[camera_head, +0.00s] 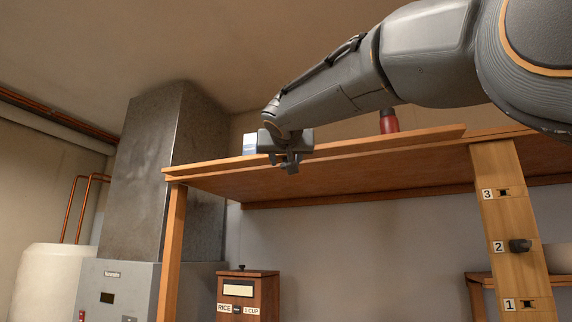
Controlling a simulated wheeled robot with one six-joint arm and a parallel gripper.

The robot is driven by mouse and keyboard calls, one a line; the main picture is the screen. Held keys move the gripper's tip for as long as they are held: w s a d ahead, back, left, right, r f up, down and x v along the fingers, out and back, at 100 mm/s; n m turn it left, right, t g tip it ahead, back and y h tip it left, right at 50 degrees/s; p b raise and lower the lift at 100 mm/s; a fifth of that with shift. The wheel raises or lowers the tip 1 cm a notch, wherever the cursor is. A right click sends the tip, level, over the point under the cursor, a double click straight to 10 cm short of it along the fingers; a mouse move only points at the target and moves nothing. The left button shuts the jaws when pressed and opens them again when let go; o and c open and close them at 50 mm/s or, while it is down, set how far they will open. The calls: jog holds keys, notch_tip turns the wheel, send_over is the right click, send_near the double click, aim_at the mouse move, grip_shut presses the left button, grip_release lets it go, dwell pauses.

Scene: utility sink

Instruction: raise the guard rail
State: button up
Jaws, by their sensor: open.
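A long wooden strip along the front edge of the high shelf (205,178) looks like the guard rail (410,136). It runs from the left post to near the right post. My gripper (291,168) is at the strip's middle-left, pointing down, with its jaws open. It overlaps the strip in the picture, and I cannot tell whether it touches it. The right post (505,215) has slots marked 1, 2 and 3. A dark knob (519,245) sits beside the number 2.
A red bottle (388,121) and a white-and-blue box (249,144) stand on the shelf behind the strip. Below are a wooden rice dispenser (249,293) and a grey metal cabinet (117,290). A white tank (45,278) stands at far left. My arm reaches in from the upper right.

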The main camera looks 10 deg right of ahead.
aim_at(287, 161)
jog(key=shift+p+x, duration=1.05)
jog(key=shift+x, duration=1.6)
grip_shut()
